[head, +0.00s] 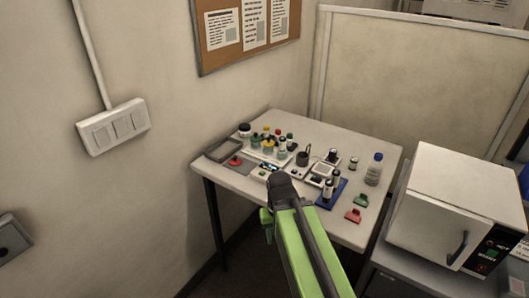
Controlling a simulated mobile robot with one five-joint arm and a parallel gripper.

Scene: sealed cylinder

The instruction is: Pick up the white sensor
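I cannot single out the white sensor for sure among the small items on the table (375,150). A small white box-like device with a grey top (322,169) stands near the table's middle and may be it. My green arm reaches up from the bottom edge, and its dark end, my gripper (281,190), shows in front of the table's near edge. From this view the gripper's fingers cannot be made out, so neither their opening nor any held thing can be told. The arm hides part of the near table edge.
Several small bottles with coloured caps crowd the table's left half. A blue tray (331,194) holds dark vials. A clear bottle with a blue cap (374,169) stands at right. Green (360,200) and red (353,215) pieces lie in front. A white oven-like machine (454,205) stands right.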

